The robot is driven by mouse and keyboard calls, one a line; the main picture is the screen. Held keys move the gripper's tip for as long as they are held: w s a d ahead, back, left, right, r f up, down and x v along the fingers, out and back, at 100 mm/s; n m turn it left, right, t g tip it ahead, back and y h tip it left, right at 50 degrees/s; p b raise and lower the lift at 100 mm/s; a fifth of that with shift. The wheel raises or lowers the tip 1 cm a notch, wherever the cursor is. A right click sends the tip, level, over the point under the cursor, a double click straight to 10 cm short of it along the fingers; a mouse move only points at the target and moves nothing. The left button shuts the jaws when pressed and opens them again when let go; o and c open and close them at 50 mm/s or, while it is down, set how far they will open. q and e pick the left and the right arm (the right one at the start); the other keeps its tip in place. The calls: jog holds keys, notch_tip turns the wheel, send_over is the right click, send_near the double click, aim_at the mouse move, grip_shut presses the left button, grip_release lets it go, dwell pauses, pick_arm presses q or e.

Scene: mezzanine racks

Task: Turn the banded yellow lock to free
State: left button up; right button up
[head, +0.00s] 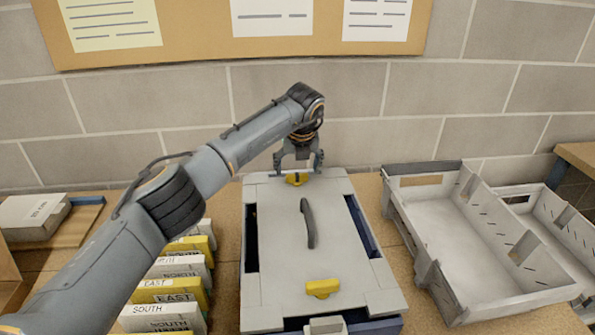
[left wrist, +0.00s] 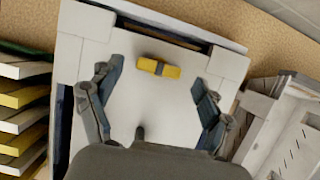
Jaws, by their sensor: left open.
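The banded yellow lock (head: 294,179) is a small yellow bar at the far end of a pale grey case lid (head: 275,270). In the left wrist view the lock (left wrist: 169,71) shows a dark band across it and lies nearly crosswise, slightly tilted. My left gripper (head: 298,169) is open above this lock, pointing down. Its fingers stand apart on either side of the lock, with gaps, and do not touch it. A second yellow lock (head: 322,288) sits at the lid's near end; no clear band shows on it. My right gripper is not in view.
A dark handle (head: 308,223) stands on the lid between the locks. Several yellow and white labelled files (head: 170,290) stand left of the case, under my left arm. An empty grey crate (head: 470,255) stands to the right. A brick wall rises behind.

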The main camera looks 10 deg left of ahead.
pick_arm(q)
jog(key=v, duration=0.9)
jog(key=shift+r, duration=0.35)
jog(key=shift+s, duration=0.15)
